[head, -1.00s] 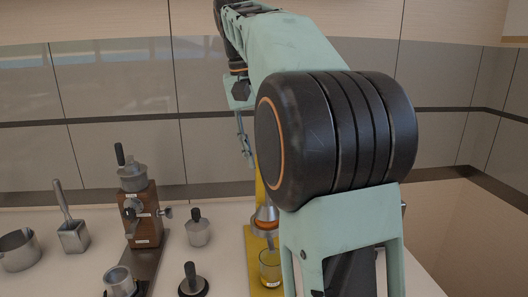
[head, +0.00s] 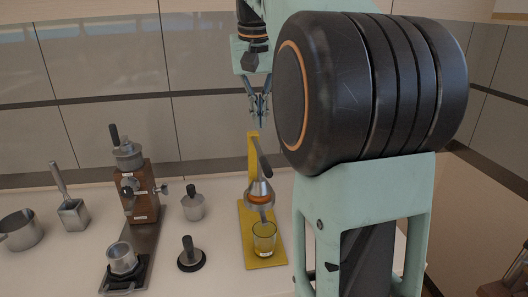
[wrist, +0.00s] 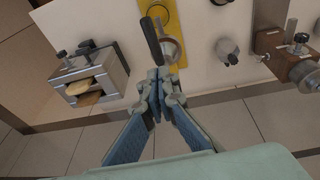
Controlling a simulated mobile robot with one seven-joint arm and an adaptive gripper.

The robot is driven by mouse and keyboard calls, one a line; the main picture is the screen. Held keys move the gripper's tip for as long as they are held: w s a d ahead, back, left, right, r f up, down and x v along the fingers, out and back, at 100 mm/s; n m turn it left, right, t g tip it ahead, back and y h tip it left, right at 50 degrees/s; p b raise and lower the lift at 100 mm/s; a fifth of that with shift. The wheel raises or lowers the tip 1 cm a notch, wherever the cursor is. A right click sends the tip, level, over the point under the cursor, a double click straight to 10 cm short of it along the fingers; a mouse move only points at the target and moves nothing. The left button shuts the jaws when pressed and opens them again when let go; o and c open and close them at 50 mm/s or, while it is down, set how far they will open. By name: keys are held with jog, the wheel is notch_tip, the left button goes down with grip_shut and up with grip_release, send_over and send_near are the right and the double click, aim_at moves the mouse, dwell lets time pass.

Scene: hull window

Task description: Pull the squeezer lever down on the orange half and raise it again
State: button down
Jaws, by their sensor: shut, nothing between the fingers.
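The squeezer has a yellow stand and base (head: 245,238), a metal press head (head: 260,190) and a dark lever (head: 262,159). The lever slants from near the top of the stand down to the right. A glass (head: 264,236) with yellow liquid stands on the base. My gripper (head: 259,122) is shut and empty, pointing down just above the lever's upper end in the head view. In the wrist view, the shut fingertips (wrist: 158,72) appear close to the lever (wrist: 151,40); I cannot tell whether they touch.
A wooden grinder (head: 140,193), a lidded metal pot (head: 194,206), a tamper (head: 190,255) and metal cups stand left of the squeezer. The wrist view shows a metal toaster-like box (wrist: 92,76) with bread. A tiled wall (head: 110,118) stands behind the counter.

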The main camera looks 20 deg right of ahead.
aim_at(265, 164)
jog(key=x, duration=0.7)
jog(key=shift+s+d+f, duration=0.15)
jog(key=shift+s+f, duration=0.2)
jog(key=shift+f, duration=0.1)
jog(key=shift+s+d+f, duration=0.1)
jog(key=shift+s+f, duration=0.05)
jog(key=shift+f, duration=0.7)
jog(key=shift+f+b, duration=0.1)
jog(key=shift+b, duration=0.2)
jog(key=f+b, duration=0.1)
jog(key=b, duration=0.1)
jog(key=f+t+b, duration=0.1)
jog(key=f+b, duration=0.1)
jog(key=b, duration=0.1)
jog(key=shift+s, duration=0.4)
jog(key=shift+r, duration=0.2)
